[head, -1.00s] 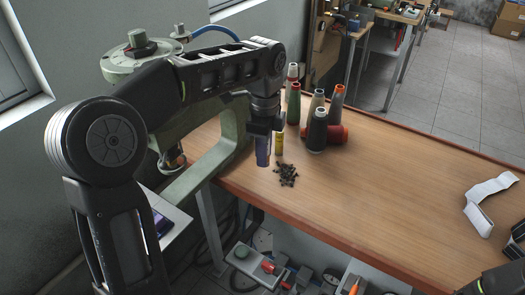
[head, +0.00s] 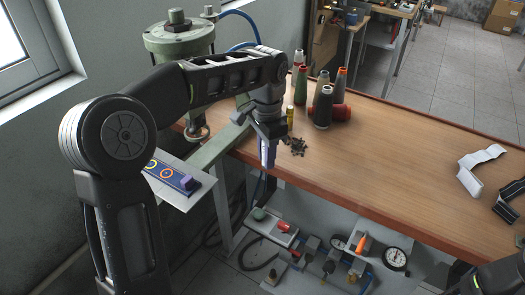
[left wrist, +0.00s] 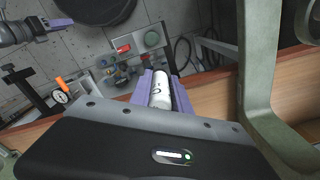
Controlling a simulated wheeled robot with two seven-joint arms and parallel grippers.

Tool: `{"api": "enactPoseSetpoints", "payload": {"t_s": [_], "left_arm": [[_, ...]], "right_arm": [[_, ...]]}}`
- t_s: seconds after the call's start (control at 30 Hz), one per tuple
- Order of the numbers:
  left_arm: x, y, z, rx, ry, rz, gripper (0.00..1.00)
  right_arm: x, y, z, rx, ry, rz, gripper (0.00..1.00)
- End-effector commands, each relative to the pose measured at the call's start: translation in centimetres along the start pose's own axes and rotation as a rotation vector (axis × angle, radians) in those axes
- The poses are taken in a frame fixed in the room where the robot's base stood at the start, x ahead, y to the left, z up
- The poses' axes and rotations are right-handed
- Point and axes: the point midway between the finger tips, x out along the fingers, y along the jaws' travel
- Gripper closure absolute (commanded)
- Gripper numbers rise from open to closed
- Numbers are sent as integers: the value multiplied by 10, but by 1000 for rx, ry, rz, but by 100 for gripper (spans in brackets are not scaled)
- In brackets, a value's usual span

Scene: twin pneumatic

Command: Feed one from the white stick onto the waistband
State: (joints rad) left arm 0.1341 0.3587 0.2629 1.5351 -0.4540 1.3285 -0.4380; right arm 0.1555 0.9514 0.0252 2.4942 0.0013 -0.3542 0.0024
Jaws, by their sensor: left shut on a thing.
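My left gripper (head: 268,152) is shut on a white stick (left wrist: 160,90), which stands between the purple fingers in the left wrist view. In the head view it hangs over the near left edge of the table, and the fingers hide most of the stick. A yellow stick (head: 290,116) stands on the table behind the gripper. At the far right lie a folded white band (head: 479,165) and a black band with pale edges (head: 511,199); I cannot tell which is the waistband. My right gripper does not show; only part of that arm is at the lower right corner.
A green press (head: 180,40) stands at the left, with a pale plate (head: 193,201) bearing coloured rings and a purple block. Thread cones (head: 323,107) and a pile of small dark pieces (head: 297,147) are at the table's far left. The table's middle (head: 400,160) is clear.

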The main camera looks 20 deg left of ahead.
Motion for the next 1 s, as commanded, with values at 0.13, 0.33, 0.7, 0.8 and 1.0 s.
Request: {"api": "enactPoseSetpoints", "payload": {"t_s": [0.13,0.33,0.7,0.8,1.0], "left_arm": [[20,4,-9,-248,-2,0,100],[61,18,-21,-592,-3,0,100],[87,32,-25,-681,2,0,100],[87,32,-25,-680,2,0,100],[87,31,-25,-680,2,0,100]], "right_arm": [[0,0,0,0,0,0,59],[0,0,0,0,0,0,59],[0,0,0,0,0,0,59],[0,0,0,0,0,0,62],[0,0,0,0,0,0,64]]}}
